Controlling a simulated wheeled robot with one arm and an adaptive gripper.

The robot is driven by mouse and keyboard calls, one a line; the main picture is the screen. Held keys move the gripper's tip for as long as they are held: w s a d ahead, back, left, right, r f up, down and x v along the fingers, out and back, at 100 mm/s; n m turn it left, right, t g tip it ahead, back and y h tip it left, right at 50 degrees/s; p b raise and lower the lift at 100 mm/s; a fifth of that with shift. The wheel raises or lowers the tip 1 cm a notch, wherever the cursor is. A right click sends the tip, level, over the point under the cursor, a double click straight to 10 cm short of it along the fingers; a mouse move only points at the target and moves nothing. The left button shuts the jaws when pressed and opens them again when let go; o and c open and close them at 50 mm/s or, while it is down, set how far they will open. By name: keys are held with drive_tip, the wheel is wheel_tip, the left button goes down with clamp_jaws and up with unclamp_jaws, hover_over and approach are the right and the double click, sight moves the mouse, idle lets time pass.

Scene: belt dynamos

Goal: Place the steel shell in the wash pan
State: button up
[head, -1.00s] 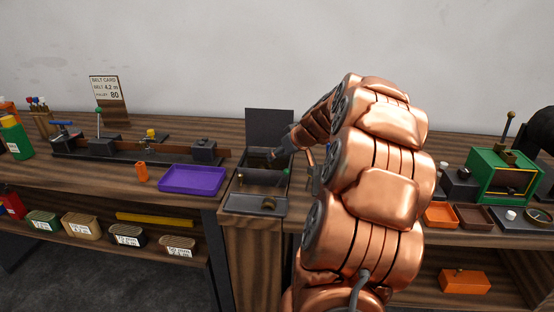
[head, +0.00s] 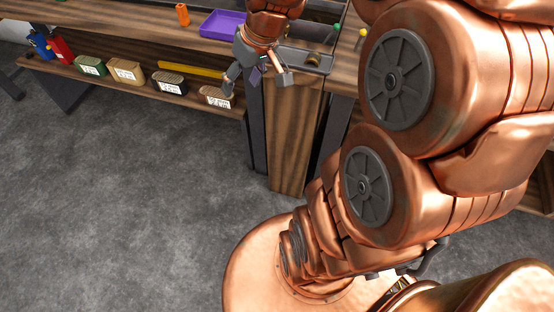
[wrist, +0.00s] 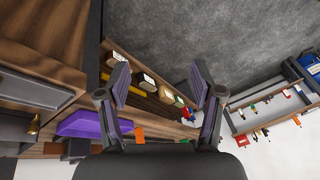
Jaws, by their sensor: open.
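My gripper (head: 257,82) hangs open and empty in front of the bench edge in the head view. In the wrist view its two fingers (wrist: 160,84) stand wide apart with nothing between them. I cannot make out a steel shell for certain in any view. No pan is marked as the wash pan. A purple tray (head: 222,26) lies on the bench, left of my gripper, and shows in the wrist view (wrist: 82,123). A shallow grey tray (head: 295,56) with a small brass-coloured round piece (head: 314,58) lies just right of my gripper.
An orange cylinder (head: 182,14) stands left of the purple tray. Several labelled bins, such as the green one (head: 90,66), and a yellow bar (head: 190,70) sit on the lower shelf. A wooden pedestal (head: 290,135) stands below the grey tray. The floor (head: 120,200) is clear.

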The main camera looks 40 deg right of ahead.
drive_tip(key=s+a+f+g+h, duration=0.1)
drive_tip(key=s+a+f+g, duration=0.1)
drive_tip(key=s, duration=0.8)
drive_tip(key=s+a+f+g+h, duration=0.1)
drive_tip(key=s+a+g, duration=0.2)
drive_tip(key=s, duration=0.8)
drive_tip(key=shift+s+a+f+h, duration=0.3)
drive_tip(key=shift+a+f, duration=0.1)
drive_tip(key=shift+a, duration=0.6)
